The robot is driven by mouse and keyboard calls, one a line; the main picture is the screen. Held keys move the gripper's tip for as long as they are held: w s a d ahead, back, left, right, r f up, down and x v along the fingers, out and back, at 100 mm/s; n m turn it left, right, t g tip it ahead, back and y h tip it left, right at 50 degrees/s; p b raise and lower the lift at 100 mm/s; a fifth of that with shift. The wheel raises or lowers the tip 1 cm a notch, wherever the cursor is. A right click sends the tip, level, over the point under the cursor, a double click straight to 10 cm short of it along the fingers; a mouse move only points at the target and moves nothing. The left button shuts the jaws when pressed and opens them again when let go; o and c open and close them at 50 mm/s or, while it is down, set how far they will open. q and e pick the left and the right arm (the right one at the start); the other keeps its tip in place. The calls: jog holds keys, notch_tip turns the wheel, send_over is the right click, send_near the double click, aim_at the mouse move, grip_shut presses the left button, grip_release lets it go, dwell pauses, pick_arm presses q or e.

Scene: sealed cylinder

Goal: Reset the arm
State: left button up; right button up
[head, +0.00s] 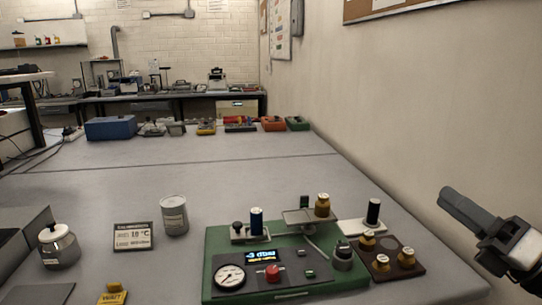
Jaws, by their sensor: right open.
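My right gripper (468,212) is at the right edge of the head view, raised off the table's right side and apart from everything on it. It points up and to the left, and it holds nothing that I can see. My left gripper is not in view. A green device (215,250) with a round gauge (230,277), a lit display (261,255) and a red button (272,272) sits at the front of the table. A black cylinder (373,211) stands on a white base (352,227) at the right.
A brown board (408,248) with brass weights (407,257) lies nearest my right gripper. A grey can (173,214), a small sign (132,236) and a lidded jar (58,245) stand left. The wall (430,110) rises at the right. The table's middle (200,178) is clear.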

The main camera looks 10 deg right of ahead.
jog(key=s+d+f+m+g+h, duration=0.1)
jog(key=d+f+m+h, duration=0.1)
jog(key=f+m+h, duration=0.95)
jog(key=s+d+f+m+g+h, duration=0.15)
jog(key=f+m+h, duration=0.4)
jog(key=m, duration=1.15)
jog(key=s+a+f+m+g+y, duration=0.5)
jog(key=s+a+f+g, duration=0.7)
jog(key=s+a+f, duration=0.3)
pick_arm(q)
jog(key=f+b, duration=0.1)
jog(key=b, duration=0.2)
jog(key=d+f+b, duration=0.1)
jog(key=b, duration=0.2)
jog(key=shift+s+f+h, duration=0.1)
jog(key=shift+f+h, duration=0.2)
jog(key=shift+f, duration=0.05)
pick_arm(e)
jog(key=w+a+f+t+y, duration=0.2)
jog(key=a+f+t, duration=0.1)
jog(key=f, duration=0.2)
jog(key=w+a+f+t+y, duration=0.1)
jog(key=w+a+f+t, duration=0.1)
jog(key=w+f+t, duration=0.1)
notch_tip(320, 180, down, 3)
jog(key=shift+w+a+r+n+t+y, duration=0.25)
jog(key=shift+a+n+t+y, duration=0.15)
jog(key=shift+t, duration=0.15)
